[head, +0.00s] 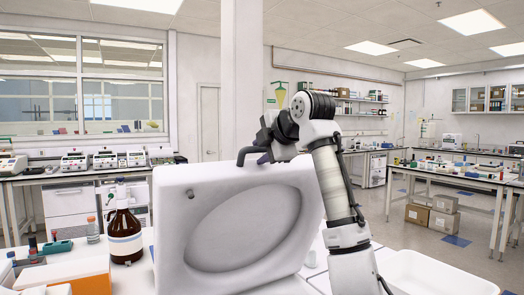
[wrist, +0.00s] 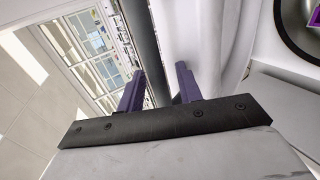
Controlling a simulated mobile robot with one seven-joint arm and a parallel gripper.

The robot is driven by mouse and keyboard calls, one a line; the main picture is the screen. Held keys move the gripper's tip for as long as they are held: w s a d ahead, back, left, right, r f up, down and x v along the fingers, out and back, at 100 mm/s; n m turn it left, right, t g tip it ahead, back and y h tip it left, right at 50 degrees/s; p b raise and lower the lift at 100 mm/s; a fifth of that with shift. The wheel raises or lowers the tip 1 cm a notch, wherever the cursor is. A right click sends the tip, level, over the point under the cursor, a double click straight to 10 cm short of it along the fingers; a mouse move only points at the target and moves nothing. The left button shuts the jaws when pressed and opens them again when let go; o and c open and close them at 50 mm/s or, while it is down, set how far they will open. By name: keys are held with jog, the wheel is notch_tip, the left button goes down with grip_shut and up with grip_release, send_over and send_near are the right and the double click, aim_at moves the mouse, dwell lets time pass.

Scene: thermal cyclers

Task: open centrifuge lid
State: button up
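The white centrifuge lid (head: 178,235) stands raised in the head view, its underside with a large oval recess facing me. A dark handle (head: 246,153) sticks out at its top edge. My gripper (head: 262,146) is at that edge, beside the handle, partly hidden by my arm. In the wrist view, the two purple fingers of my gripper (wrist: 160,88) are apart, with the dark grey handle bar (wrist: 142,35) running between them. Gaps show beside the bar, and I see no firm contact. The white lid (wrist: 205,45) is right of the bar. A dark ring of the centrifuge bowl (wrist: 285,30) shows at the upper right.
A brown bottle (head: 124,235) and an orange-and-white box (head: 75,275) stand left of the lid. A white tray (head: 435,272) lies at the right. Benches with instruments line the back. Open floor lies right of my arm.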

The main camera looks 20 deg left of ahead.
jog(key=b+v, duration=0.3)
jog(key=v, duration=1)
jog(key=shift+s+d+r, duration=0.2)
jog(key=shift+d, duration=0.05)
